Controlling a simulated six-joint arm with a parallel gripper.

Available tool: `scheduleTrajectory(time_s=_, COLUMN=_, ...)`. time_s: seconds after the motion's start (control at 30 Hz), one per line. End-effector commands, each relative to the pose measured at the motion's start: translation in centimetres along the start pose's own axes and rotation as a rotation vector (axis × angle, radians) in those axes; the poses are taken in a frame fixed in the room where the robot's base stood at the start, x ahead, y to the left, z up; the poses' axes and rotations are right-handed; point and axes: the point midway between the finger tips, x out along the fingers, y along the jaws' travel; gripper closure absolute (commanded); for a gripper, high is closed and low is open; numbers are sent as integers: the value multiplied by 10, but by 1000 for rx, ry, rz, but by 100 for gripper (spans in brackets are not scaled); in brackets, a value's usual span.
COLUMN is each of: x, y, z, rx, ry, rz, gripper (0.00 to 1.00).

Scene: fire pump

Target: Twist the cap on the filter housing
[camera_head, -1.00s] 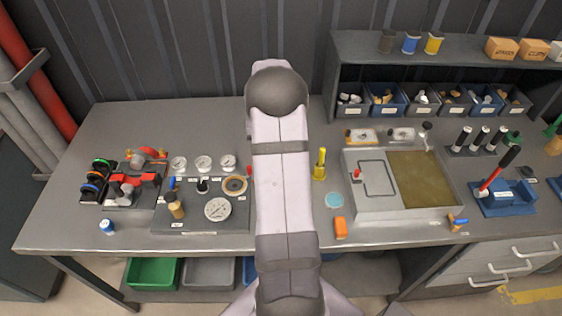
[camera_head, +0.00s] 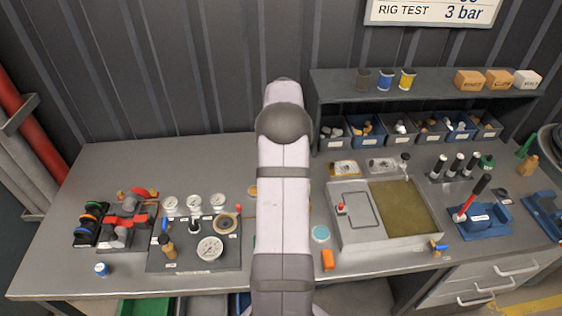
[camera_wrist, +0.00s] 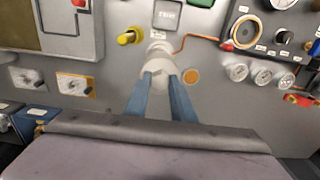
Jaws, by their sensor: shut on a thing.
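In the wrist view, the pale filter housing (camera_wrist: 159,49) has a whitish faceted cap (camera_wrist: 160,73) at its near end. My gripper (camera_wrist: 161,80) has its two blue fingers on either side of the cap, shut on it. The fingertips hide part of the cap's sides. In the head view my arm covers the housing, the cap and my gripper.
A yellow fitting (camera_wrist: 130,37) and a copper pipe (camera_wrist: 205,39) lie close to the housing in the wrist view. In the head view, a gauge panel (camera_head: 188,257) stands left of my arm and a grey tray (camera_head: 375,241) right.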

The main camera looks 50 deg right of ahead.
Motion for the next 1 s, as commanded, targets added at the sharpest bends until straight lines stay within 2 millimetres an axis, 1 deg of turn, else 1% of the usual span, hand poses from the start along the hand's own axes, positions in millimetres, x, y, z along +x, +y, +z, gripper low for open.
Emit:
scheduleTrajectory(time_s=0.27, x=11, y=0, z=0, rx=0, ry=1, rz=0, gripper=100)
scheduleTrajectory(time_s=1.0, x=60, y=0, z=1, rx=0, ry=0, rz=0, gripper=100)
